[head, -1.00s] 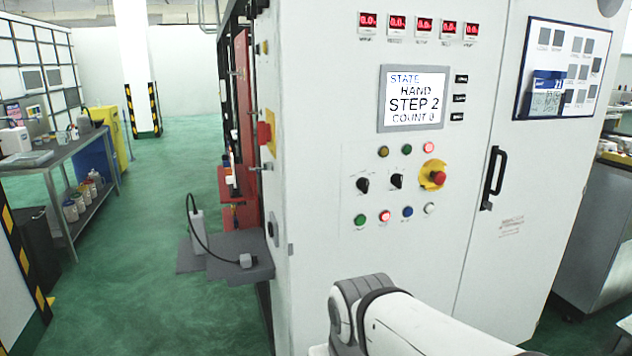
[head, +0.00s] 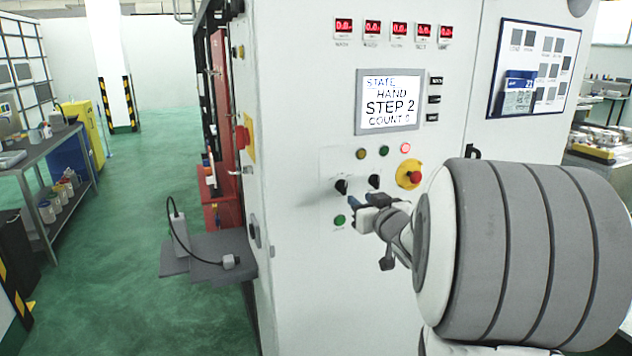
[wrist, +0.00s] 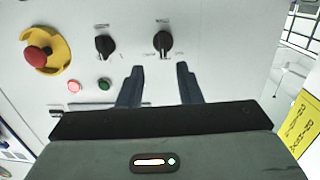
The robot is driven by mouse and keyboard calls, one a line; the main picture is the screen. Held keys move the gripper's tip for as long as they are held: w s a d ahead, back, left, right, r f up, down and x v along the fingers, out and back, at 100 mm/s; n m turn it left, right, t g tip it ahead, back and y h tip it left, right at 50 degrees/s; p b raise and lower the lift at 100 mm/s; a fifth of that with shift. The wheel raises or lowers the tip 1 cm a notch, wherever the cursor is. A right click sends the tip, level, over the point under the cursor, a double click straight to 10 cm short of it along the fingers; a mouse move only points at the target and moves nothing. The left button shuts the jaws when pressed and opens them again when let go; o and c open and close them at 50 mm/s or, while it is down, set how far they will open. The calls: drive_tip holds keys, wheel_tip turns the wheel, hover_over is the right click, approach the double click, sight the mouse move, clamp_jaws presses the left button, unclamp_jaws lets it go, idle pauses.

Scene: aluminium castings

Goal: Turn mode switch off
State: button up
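Two black rotary switches sit side by side on the white cabinet front, a left one (head: 341,186) and a right one (head: 374,181). The wrist view shows them in reversed order: the left one (wrist: 163,43) and the right one (wrist: 105,45). Their labels are too small to read, so I cannot tell which is the mode switch. My gripper (head: 364,200) is in front of the panel. In the wrist view my gripper (wrist: 160,69) is open and empty, its fingers lined up with the left switch, apparently short of it. The screen (head: 389,101) reads STATE HAND, STEP 2, COUNT 0.
A red emergency stop on a yellow plate (head: 409,174) is right of the switches. Yellow, green and lit red lamps (head: 405,149) sit above them. A green button (head: 340,220) is below; its neighbours are hidden by my arm. A grey shelf (head: 208,256) juts out at left.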

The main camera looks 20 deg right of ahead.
sight(346, 182)
drive_tip(key=shift+n+t+y, duration=0.3)
drive_tip(key=shift+t+y, duration=0.1)
drive_tip(key=shift+y, duration=0.2)
drive_tip(key=w, duration=0.2)
drive_tip(key=w+p, duration=0.1)
drive_tip(key=w, duration=0.5)
drive_tip(key=shift+r+p, duration=0.35)
drive_tip(key=shift+r, duration=0.05)
drive_tip(key=shift+c, duration=0.3)
clamp_jaws()
